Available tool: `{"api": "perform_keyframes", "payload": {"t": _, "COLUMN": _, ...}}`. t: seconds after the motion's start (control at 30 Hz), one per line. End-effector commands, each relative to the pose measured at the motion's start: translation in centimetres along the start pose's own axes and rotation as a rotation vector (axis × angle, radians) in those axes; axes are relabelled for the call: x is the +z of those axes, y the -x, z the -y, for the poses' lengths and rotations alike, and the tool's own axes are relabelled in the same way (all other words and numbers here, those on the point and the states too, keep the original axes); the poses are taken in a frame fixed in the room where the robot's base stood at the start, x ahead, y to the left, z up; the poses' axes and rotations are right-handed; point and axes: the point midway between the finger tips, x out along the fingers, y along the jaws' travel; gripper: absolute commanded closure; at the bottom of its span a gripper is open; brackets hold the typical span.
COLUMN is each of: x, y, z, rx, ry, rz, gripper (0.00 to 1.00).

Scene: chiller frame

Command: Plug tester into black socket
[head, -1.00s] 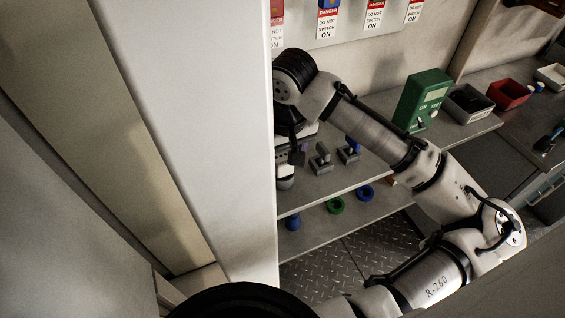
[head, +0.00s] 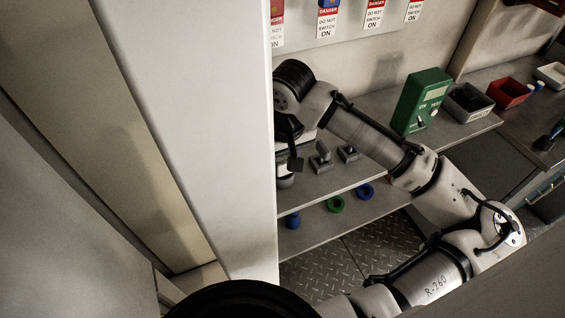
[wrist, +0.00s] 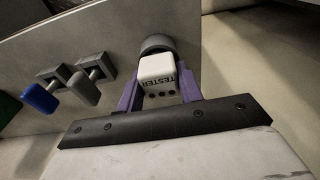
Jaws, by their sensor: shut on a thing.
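In the wrist view my gripper (wrist: 157,92) has its purple fingers shut on the sides of a white tester (wrist: 157,72), a block marked TESTER with dark dots. A dark grey round socket-like piece (wrist: 157,43) shows just beyond the tester's far end. The tester overlaps it in the picture, and I cannot tell whether they touch or whether the tester is inserted.
Beside the tester stand a grey-handled fitting (wrist: 84,88) and a blue-handled one (wrist: 40,98). A green box (head: 420,102), a grey bin (head: 468,103) and a red bin (head: 508,93) stand on the shelf. The tall white panel (head: 190,110) blocks the left side.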

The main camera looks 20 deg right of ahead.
Motion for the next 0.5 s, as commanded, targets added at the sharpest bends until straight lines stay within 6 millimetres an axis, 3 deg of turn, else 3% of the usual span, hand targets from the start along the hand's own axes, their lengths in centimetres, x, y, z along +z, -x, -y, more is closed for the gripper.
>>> {"api": "perform_keyframes", "payload": {"t": 0.27, "x": -0.1, "y": 0.6, "z": 0.0, "rx": 0.001, "ry": 0.0, "rz": 0.0, "gripper": 0.84}}
{"api": "perform_keyframes", "payload": {"t": 0.5, "x": -0.6, "y": 3.9, "z": 0.0, "rx": 0.001, "ry": 0.001, "rz": -0.003, "gripper": 0.84}}
